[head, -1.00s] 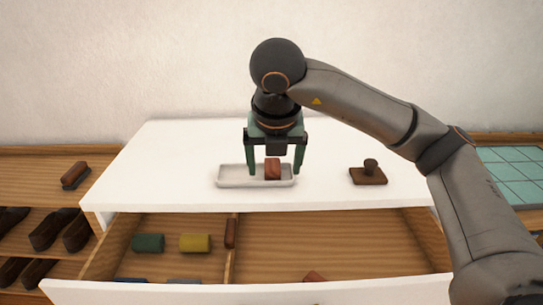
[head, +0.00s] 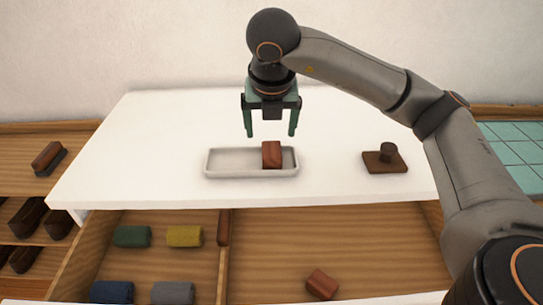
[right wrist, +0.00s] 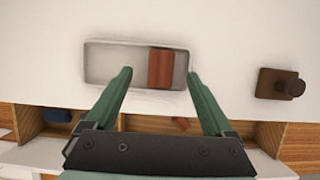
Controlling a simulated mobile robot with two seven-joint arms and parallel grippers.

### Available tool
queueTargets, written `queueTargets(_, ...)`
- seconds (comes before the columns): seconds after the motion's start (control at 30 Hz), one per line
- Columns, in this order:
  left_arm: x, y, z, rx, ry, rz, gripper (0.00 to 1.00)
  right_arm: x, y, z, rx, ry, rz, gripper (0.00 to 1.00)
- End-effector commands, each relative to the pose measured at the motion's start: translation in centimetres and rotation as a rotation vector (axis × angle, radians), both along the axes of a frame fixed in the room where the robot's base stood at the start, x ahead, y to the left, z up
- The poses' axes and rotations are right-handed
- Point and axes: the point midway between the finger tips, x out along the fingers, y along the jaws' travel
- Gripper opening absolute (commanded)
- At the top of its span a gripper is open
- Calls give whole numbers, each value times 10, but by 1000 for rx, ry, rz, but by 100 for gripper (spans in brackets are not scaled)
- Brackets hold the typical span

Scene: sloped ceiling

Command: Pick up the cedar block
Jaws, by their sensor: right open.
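A reddish-brown block (head: 271,154), which looks like the cedar block, stands in the right part of a shallow white tray (head: 226,175) on the white dresser top. In the right wrist view the block (right wrist: 161,69) lies in the tray (right wrist: 104,63), between the fingertips in the picture and close to the right one. My right gripper (head: 270,136) has green fingers, spread open and empty. Its tips show above the block and seem clear of it. A similar reddish block (head: 321,284) lies in the open drawer. My left gripper is out of view.
A dark stamp-like piece (head: 386,157) stands right of the tray. The drawer (head: 270,240) is open in front and holds green, yellow, blue and grey rolls. A shelf with brushes (head: 47,157) and shoes is at left. The dresser top is otherwise clear.

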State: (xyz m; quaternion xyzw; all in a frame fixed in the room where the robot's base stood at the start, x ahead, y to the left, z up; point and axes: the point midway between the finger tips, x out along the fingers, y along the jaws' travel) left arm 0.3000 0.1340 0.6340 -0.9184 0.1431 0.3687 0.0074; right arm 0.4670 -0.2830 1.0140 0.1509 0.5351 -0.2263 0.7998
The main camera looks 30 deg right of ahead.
Motion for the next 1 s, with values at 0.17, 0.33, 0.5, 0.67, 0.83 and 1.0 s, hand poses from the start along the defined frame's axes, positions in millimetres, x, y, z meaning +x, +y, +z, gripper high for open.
queueTargets(0.17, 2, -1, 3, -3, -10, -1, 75, 7, -5, -20, 0, 1, -1, 88)
queueTargets(0.33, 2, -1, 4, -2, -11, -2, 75, 11, -8, -32, -1, 2, -2, 88)
queueTargets(0.5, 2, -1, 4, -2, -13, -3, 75, 19, -16, -56, -1, 2, -2, 88)
queueTargets(0.67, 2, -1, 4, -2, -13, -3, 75, 25, -18, -69, -1, -1, -1, 88)
queueTargets(0.83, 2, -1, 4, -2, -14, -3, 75, 25, -19, -71, 1, -2, -1, 88)
queueTargets(1.0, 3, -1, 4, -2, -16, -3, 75, 25, -19, -71, 1, -2, -1, 76)
